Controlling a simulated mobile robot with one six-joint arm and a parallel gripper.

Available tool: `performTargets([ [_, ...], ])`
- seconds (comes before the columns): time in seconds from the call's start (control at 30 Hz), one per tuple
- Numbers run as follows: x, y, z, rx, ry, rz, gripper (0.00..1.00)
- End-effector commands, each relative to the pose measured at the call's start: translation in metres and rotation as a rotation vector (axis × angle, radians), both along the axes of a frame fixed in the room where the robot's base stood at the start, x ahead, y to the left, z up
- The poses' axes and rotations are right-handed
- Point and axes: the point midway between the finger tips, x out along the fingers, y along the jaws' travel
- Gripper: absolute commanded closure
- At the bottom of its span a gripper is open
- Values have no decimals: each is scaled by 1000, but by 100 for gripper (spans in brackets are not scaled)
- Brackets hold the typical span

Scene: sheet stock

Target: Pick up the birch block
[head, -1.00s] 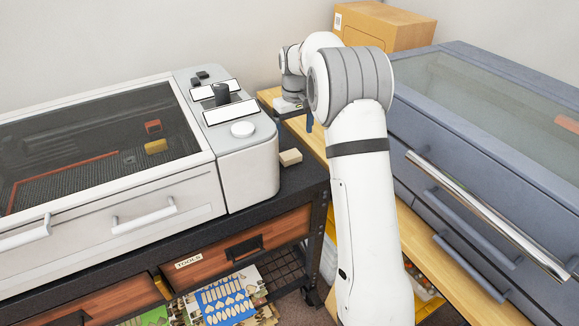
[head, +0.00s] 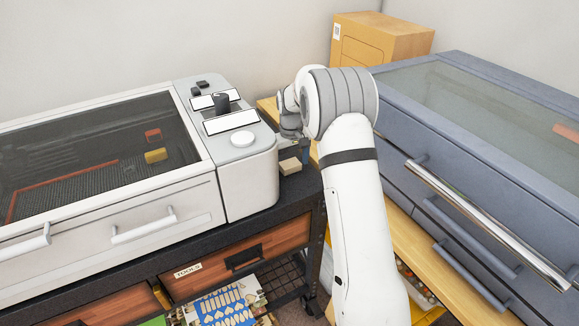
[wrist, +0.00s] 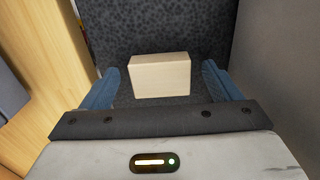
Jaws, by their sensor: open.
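The birch block (head: 290,165) is a small pale block on the black bench top, just right of the white machine. In the wrist view the block (wrist: 160,76) lies ahead, between the lines of my two blue fingers. My gripper (wrist: 161,88) is open and empty, with one finger on each side of the block's width. I cannot tell how far above the bench the fingertips are. In the head view my gripper (head: 304,152) is mostly hidden behind my arm, close to the block's right side.
The white machine with a dark glass lid (head: 233,140) stands directly left of the block. A wooden surface (head: 268,106) lies behind and to the right, across the bench edge.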

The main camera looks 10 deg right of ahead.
Motion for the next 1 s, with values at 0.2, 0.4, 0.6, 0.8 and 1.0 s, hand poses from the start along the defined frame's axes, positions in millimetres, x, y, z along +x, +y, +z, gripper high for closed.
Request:
performTargets([
  [0.2, 0, 0, 0, 0, 0, 1, 33],
  [0.4, 0, 1, 0, 0, 0, 1, 49],
  [0.6, 0, 1, 0, 0, 0, 1, 65],
  [0.8, 0, 1, 1, 0, 0, 1, 65],
  [1.0, 1, 1, 21, 0, -4, 2, 65],
])
